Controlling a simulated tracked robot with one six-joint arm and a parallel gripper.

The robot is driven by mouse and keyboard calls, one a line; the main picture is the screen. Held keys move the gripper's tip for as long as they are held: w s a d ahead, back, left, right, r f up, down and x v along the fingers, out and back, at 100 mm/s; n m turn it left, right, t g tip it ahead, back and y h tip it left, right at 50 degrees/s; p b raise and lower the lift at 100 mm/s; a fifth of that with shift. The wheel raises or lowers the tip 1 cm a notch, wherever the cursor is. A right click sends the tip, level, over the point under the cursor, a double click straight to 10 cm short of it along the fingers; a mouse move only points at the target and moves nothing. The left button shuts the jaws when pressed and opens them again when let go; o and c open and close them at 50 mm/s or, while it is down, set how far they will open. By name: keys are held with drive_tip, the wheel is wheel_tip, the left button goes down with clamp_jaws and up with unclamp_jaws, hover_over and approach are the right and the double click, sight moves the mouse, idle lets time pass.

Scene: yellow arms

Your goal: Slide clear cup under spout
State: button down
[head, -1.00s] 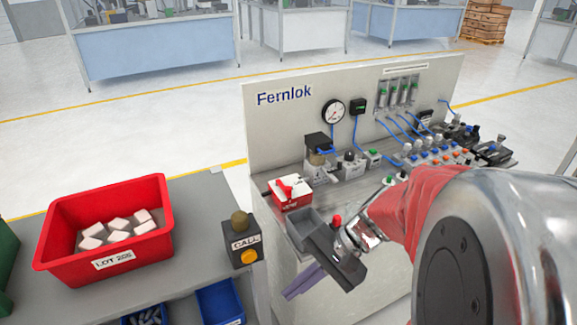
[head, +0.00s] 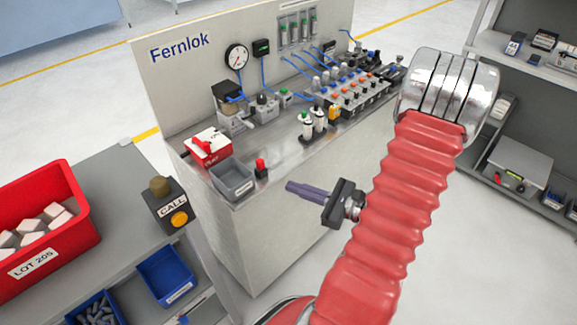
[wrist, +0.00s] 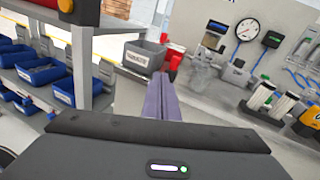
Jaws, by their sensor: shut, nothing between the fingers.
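My gripper (head: 291,187) has slim purple fingers, shut together and empty. In the head view it is in the air off the bench's front edge, pointing left; in the wrist view the fingers (wrist: 159,78) point toward the grey bin. I cannot pick out a clear cup for sure. A glassy-looking shape (wrist: 202,72) in the wrist view stands below the black-topped unit, but it is too small to tell what it is. That unit (head: 230,110) stands on the bench at the back left in the head view. I cannot make out a spout.
A side table holds a red crate (head: 75,190) and a call box (head: 168,207). Floor is open at right front.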

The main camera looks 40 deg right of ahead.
sight(282, 159)
drive_tip(key=s+d+f+m+t+h, duration=0.1)
drive_tip(key=s+d+f+m+h, duration=0.2)
drive_tip(key=d+m+h, duration=0.2)
drive_tip(key=shift+s+d+t, duration=0.35)
drive_tip(key=shift+d+t, duration=0.05)
drive_tip(key=shift+d, duration=0.65)
drive_tip(key=shift+w+f, duration=0.1)
drive_tip(key=shift+w+a, duration=0.15)
drive_tip(key=shift+w, duration=3.35)
drive_tip(key=shift+w+a, duration=0.1)
drive_tip(key=shift+w, duration=3.35)
